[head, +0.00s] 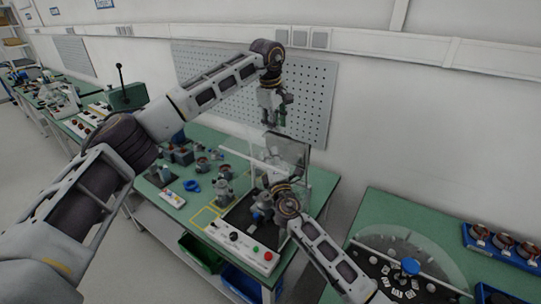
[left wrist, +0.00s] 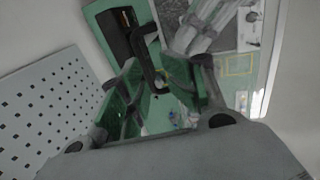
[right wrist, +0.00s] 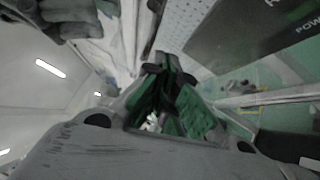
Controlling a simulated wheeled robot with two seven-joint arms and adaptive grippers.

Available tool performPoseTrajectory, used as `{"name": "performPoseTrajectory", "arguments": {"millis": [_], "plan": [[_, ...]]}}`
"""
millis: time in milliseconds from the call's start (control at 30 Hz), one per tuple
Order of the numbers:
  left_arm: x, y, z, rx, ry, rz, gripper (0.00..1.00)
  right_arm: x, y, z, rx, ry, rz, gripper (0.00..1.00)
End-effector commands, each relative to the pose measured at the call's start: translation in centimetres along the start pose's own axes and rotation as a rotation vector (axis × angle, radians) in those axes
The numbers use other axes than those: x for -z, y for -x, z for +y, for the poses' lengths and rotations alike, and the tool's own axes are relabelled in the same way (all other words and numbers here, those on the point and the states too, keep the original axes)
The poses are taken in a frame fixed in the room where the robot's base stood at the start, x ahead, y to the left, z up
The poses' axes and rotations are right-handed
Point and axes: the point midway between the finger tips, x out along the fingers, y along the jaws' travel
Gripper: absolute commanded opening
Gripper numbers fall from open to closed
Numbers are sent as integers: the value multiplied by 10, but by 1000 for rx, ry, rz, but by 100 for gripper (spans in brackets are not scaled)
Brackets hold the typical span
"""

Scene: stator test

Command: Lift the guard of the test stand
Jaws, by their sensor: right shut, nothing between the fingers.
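The test stand's base (head: 238,248) sits on the green table, with a row of knobs and buttons along its front. Its clear guard (head: 246,158) shows a pale bar and see-through panels; its exact outline is hard to tell. My left gripper (head: 274,121) hangs pointing down above the stand's back. In the left wrist view its fingers (left wrist: 166,72) are apart, with a dark bent bar (left wrist: 149,55) seen beyond them. My right gripper (right wrist: 170,72) is shut and empty; in the head view my right wrist hides most of it, close to the guard. I cannot tell whether it touches.
A dark display (head: 289,148) stands at the stand's back. Small parts and a blue piece (head: 191,186) lie left of it. A pegboard (head: 315,100) is on the wall behind. A second green table at right carries a round clear disc (head: 385,237) and a blue rack (head: 500,245).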

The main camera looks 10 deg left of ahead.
Motion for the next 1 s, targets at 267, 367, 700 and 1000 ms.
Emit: {"name": "performPoseTrajectory", "arguments": {"millis": [267, 367, 700, 1000], "plan": [[-1, 26, 1, -9, 0, 0, 32, 2, 1, 1, -1, -1, 4, 0], [-1, 30, 1, -11, 1, 0, 32, 3, 1, 1, -2, -1, 5, 0], [-1, 31, 1, -12, 1, 0, 32, 4, 1, 1, -2, -2, 6, 0], [-10, 33, 3, -31, 11, -60, 32, 4, 1, 1, -2, -2, 6, 0]]}}
